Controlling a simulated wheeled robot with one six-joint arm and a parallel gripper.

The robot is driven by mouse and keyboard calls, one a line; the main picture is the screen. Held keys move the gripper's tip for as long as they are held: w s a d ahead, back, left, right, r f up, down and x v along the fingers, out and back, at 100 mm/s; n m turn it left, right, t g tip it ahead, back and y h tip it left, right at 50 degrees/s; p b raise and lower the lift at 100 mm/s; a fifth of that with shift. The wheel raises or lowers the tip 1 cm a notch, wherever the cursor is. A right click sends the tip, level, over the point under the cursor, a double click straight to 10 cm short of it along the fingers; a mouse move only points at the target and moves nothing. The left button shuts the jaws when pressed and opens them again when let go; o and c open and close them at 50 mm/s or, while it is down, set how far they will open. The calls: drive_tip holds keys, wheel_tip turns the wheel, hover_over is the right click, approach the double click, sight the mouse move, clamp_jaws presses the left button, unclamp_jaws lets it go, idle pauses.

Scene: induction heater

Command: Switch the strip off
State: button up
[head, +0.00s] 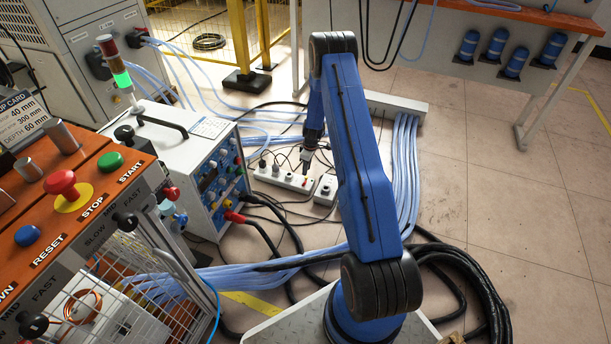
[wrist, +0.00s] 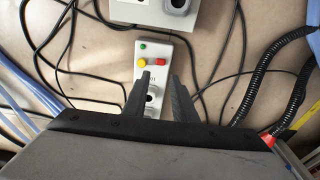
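The white power strip (head: 277,177) lies on the floor beside the white heater unit, with plugs and black cables along it. In the wrist view the end of the strip (wrist: 151,49) shows a small green light (wrist: 143,46), a yellow button (wrist: 142,63) and a red button (wrist: 162,58). My gripper (wrist: 161,78) is open and empty, pointing down over the strip. Its fingers hide part of the strip behind the buttons, and a round socket shows between them. In the head view my gripper (head: 307,161) is above the strip's right end; its fingertips are too small to make out.
A second white socket box (head: 325,190) lies close to the strip's right end. The heater unit (head: 185,160) stands to the left with cables at its front. Black cables and blue hoses (head: 405,175) run over the floor. The tiled floor at the right is clear.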

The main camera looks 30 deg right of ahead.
wheel_tip(320, 180, up, 8)
drive_tip(key=shift+s+d+f, duration=0.15)
drive_tip(key=shift+s+d, duration=0.15)
drive_tip(key=shift+s, duration=0.05)
idle(0.4)
drive_tip(key=s+a+r+m, duration=0.15)
drive_tip(key=a+r, duration=0.25)
drive_tip(key=r, duration=0.7)
drive_tip(key=s+a+r, duration=0.2)
drive_tip(key=a+r, duration=0.2)
drive_tip(key=r, duration=0.7)
drive_tip(key=s+a+r+m+t, duration=0.1)
drive_tip(key=s+a+r, duration=0.4)
drive_tip(key=r, duration=0.4)
drive_tip(key=s+a+r+m+t, duration=0.1)
drive_tip(key=s+a+r, duration=0.2)
drive_tip(key=s+r, duration=0.5)
drive_tip(key=s+a+r+m, duration=0.1)
drive_tip(key=s+a+r, duration=0.2)
drive_tip(key=s+r, duration=0.3)
drive_tip(key=s+a+r+m, duration=0.1)
drive_tip(key=s+a+r, duration=0.25)
drive_tip(key=s, duration=0.55)
drive_tip(key=s+a+m, duration=0.1)
drive_tip(key=s, duration=0.8)
drive_tip(key=s+a+r+m+t, duration=0.1)
drive_tip(key=s, duration=0.8)
drive_tip(key=shift+a+r+t+h, duration=0.3)
drive_tip(key=shift+a+h, duration=0.05)
drive_tip(key=shift+h, duration=0.05)
